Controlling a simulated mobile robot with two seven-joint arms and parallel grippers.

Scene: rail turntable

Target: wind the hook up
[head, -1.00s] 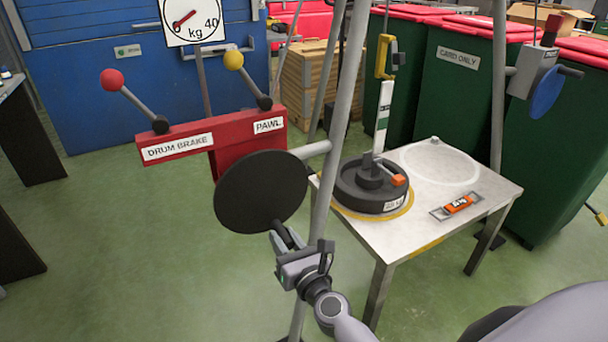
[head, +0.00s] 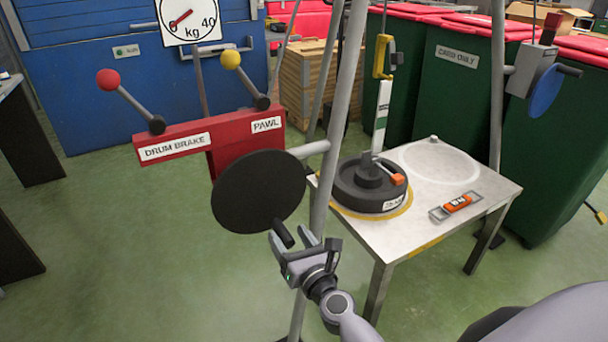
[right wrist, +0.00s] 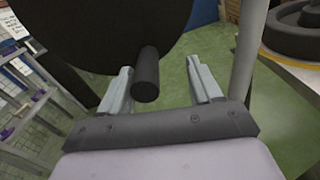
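My right gripper (head: 295,240) is open just below a black crank disc (head: 258,192). The disc's dark handle (head: 283,233) sticks out near the fingers. In the right wrist view the handle (right wrist: 146,75) shows between the spread fingers of the gripper (right wrist: 160,80), nearer the left one, with gaps on both sides. A yellow hook (head: 380,57) hangs above a white strap (head: 382,115), which rises from a round black weight (head: 362,190) on a turntable table (head: 425,212). Whether hook and strap touch is too small to tell. My left gripper is not in view.
A red panel (head: 210,160) carries a red-knobbed DRUM BRAKE lever (head: 130,101) and a yellow-knobbed PAWL lever (head: 246,80). A grey post (head: 335,130) stands right beside the disc. A blue wheel (head: 546,90) is at the right. Green floor is clear at left.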

